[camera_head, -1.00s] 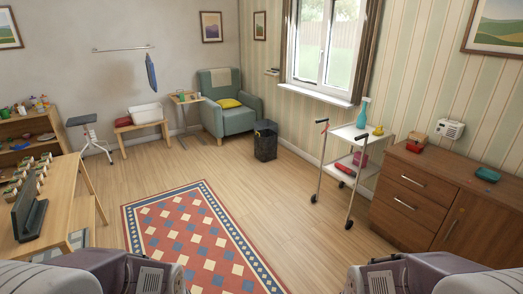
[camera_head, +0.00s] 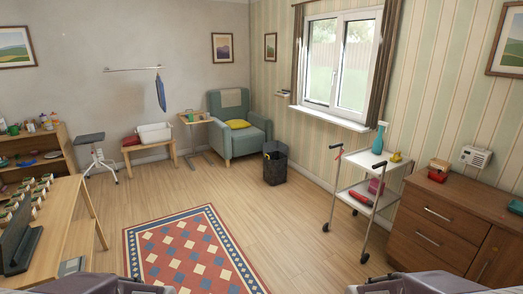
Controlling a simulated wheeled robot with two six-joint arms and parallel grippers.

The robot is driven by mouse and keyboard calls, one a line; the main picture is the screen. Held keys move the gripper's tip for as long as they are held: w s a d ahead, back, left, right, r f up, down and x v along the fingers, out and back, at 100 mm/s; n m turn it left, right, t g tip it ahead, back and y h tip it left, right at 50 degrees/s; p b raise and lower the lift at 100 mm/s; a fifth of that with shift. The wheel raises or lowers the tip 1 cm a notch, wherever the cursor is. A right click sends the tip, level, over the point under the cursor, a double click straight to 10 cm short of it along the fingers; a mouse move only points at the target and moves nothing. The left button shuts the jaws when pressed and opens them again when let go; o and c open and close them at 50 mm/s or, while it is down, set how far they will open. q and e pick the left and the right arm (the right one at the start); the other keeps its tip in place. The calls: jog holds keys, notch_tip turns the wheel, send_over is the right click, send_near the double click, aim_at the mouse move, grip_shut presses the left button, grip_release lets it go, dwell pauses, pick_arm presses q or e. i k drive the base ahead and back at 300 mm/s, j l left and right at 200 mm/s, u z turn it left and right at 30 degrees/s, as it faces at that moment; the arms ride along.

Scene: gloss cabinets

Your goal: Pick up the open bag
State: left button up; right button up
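A dark, open-topped bag-like container (camera_head: 275,168) stands upright on the wooden floor, right of the armchair's front and near the striped wall. Its top looks open with a dark inside; whether it is a bag or a bin I cannot tell for sure. A blue, flat, bag-like item (camera_head: 160,92) hangs from the wall rail at the back left; whether it is open I cannot tell. Only upper parts of my two arms show at the bottom edge. Neither gripper is in view, and both items are far from me.
A patterned rug (camera_head: 188,250) lies ahead on open floor. A white trolley (camera_head: 366,192) and a brown dresser (camera_head: 440,225) stand on the right. A wooden table (camera_head: 50,225) is at the left. A green armchair (camera_head: 238,140) stands behind the dark container.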

aim_at(275, 163)
jog(key=i+u, duration=0.1)
jog(key=i, duration=4.3)
jog(key=i+z, duration=0.1)
jog(key=i, duration=0.65)
jog(key=i+j, duration=0.15)
jog(key=i, duration=0.55)
jog(key=i+j+z, duration=0.1)
jog(key=i, duration=0.6)
jog(key=i+j+z, duration=0.15)
jog(key=i+z, duration=0.25)
jog(key=i+j+z, duration=0.35)
jog(key=i, duration=0.25)
